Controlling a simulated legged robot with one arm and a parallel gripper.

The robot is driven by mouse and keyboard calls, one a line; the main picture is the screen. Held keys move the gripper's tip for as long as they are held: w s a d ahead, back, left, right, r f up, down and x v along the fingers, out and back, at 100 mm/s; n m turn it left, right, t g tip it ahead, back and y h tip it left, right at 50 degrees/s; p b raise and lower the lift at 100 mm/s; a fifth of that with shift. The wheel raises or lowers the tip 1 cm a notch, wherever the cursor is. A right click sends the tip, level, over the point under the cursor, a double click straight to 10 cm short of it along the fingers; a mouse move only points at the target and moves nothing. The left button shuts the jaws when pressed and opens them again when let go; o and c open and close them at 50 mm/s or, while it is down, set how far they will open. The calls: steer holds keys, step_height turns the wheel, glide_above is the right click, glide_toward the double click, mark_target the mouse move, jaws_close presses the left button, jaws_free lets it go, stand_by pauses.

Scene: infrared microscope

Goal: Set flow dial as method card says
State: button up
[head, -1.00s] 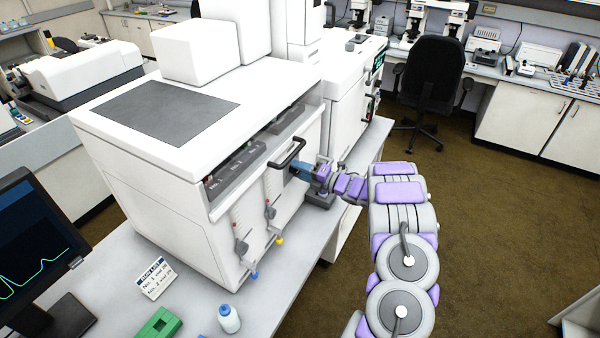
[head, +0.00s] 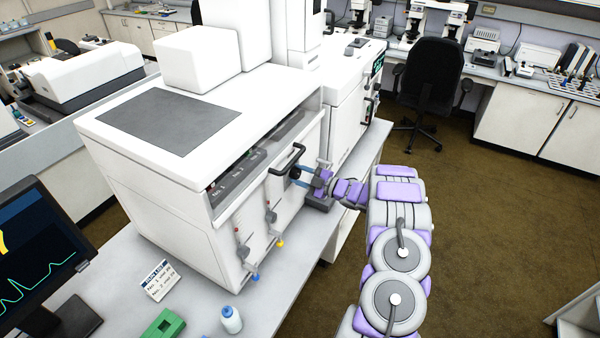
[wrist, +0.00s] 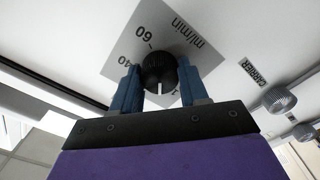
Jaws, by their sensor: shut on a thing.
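The flow dial (wrist: 158,72) is a black ribbed knob with a white pointer line, seen in the wrist view on a grey scale plate (wrist: 185,35) marked "ml/min", "60" and "40". The pointer faces the bottom of the picture; the marks there are hidden by my gripper. My gripper (wrist: 159,76) has its blue fingers on either side of the knob, shut on it. In the head view my gripper (head: 305,173) is at the front of the white instrument (head: 165,225), with the dark dial (head: 295,172) at its fingertips. A small white card (head: 160,280) stands on the bench, its writing too small to read surely.
A black handle (head: 287,158) sticks out close to the dial. A grey knob (wrist: 278,100) is beside a "CARRIER" label in the wrist view. A monitor (head: 38,255), green block (head: 164,326) and white bottle (head: 231,320) stand on the bench (head: 290,285).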

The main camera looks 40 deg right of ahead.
steer(key=m+p, duration=0.1)
steer(key=m, duration=0.2)
steer(key=shift+f+m+p, duration=0.2)
steer(key=shift+m+p, duration=0.1)
steer(key=shift+p, duration=0.1)
steer(key=shift+m+p, duration=0.75)
steer(key=shift+m, duration=0.95)
steer(key=o, duration=1.1)
steer(key=shift+d, duration=0.2)
steer(key=shift+c, duration=0.2)
steer(key=shift+a, duration=0.1)
steer(key=shift+s, duration=0.3)
steer(key=v, duration=1.6)
steer(key=shift+s+d, duration=0.3)
steer(key=shift+d, duration=0.05)
